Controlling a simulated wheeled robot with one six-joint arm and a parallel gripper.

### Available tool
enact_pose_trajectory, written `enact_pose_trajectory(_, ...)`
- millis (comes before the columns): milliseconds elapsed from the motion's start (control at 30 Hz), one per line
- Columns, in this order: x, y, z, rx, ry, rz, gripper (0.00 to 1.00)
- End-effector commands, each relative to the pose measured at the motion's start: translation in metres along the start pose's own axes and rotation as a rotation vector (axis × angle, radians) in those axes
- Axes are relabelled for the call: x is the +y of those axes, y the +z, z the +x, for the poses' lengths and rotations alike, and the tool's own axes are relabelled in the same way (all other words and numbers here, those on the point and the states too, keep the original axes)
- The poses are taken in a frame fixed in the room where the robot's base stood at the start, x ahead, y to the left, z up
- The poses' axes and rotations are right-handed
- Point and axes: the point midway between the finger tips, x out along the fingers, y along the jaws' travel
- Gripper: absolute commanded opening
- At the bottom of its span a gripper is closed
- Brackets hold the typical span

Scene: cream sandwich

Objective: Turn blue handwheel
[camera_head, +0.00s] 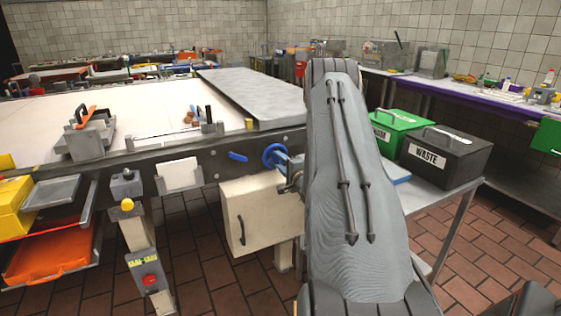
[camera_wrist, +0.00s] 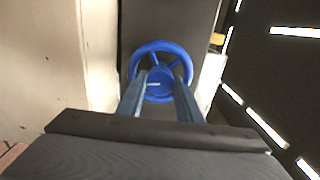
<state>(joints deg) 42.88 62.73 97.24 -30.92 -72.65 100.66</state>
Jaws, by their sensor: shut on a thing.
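The blue handwheel (camera_head: 272,154) is on the side of the table's grey frame, just above a cream cabinet. In the wrist view the handwheel (camera_wrist: 160,47) faces the camera, with its hub and spokes visible. My gripper (camera_wrist: 161,80) reaches to the wheel, one finger on each side of the hub. The fingers are closed on the handwheel, though their exact contact points are hard to see. In the head view my gripper (camera_head: 288,168) is at the wheel's right side, partly hidden by my arm.
The cream cabinet (camera_head: 262,220) hangs below the wheel. A blue lever (camera_head: 238,157) is on the frame to the left. A side table at the right bears a green box (camera_head: 400,130) and a black waste box (camera_head: 445,158). Tiled floor is open at the lower right.

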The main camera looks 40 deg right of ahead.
Motion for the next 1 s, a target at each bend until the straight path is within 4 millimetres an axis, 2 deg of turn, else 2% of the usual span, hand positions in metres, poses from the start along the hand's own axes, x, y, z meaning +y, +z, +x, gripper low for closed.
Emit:
enact_pose_trajectory(400, 0.0027, 0.0018, -0.0010, -0.002, 0.005, 0.171, 0.10)
enact_pose_trajectory(900, 0.0029, 0.0018, -0.0010, -0.002, 0.005, 0.189, 0.10)
enact_pose_trajectory(933, 0.0029, 0.0018, -0.0010, -0.002, 0.005, 0.189, 0.34)
enact_pose_trajectory(1000, 0.0026, 0.0016, -0.0008, -0.002, 0.004, 0.188, 0.46)
